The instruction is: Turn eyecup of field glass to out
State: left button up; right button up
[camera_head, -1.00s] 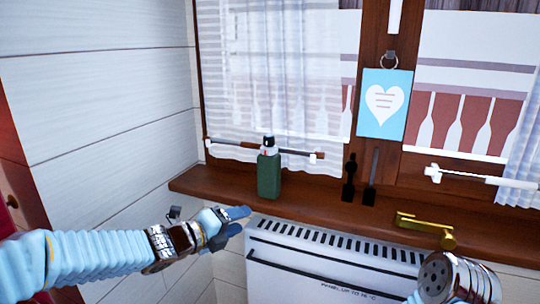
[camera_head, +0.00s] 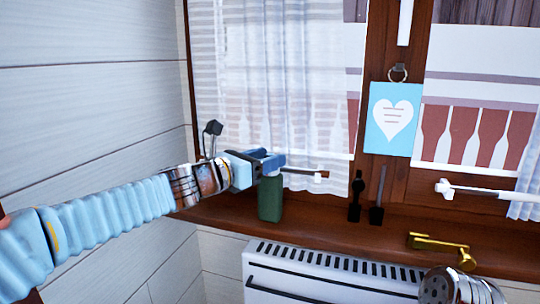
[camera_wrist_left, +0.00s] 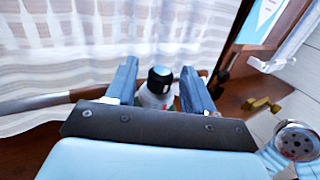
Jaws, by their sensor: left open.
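The field glass is a green upright body (camera_head: 270,200) on the wooden window sill; its top is hidden behind my left gripper in the head view. In the left wrist view its round eyecup (camera_wrist_left: 160,79), black with a pale ring below, shows between the fingers. My left gripper (camera_head: 270,163) is open at the height of the field glass's top. In the left wrist view the two blue fingers (camera_wrist_left: 158,72) stand on either side of the eyecup, with a gap visible at the left; contact cannot be told. My right gripper is not in view.
A white panel heater (camera_head: 330,272) stands below the sill (camera_head: 330,222). A curtain (camera_head: 285,80) and its rod (camera_head: 305,173) hang close behind the field glass. Two black items (camera_head: 356,198) and a brass handle (camera_head: 438,244) are to the right. A blue heart card (camera_head: 393,120) hangs above.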

pick_arm(q)
jog(key=shift+x, duration=0.8)
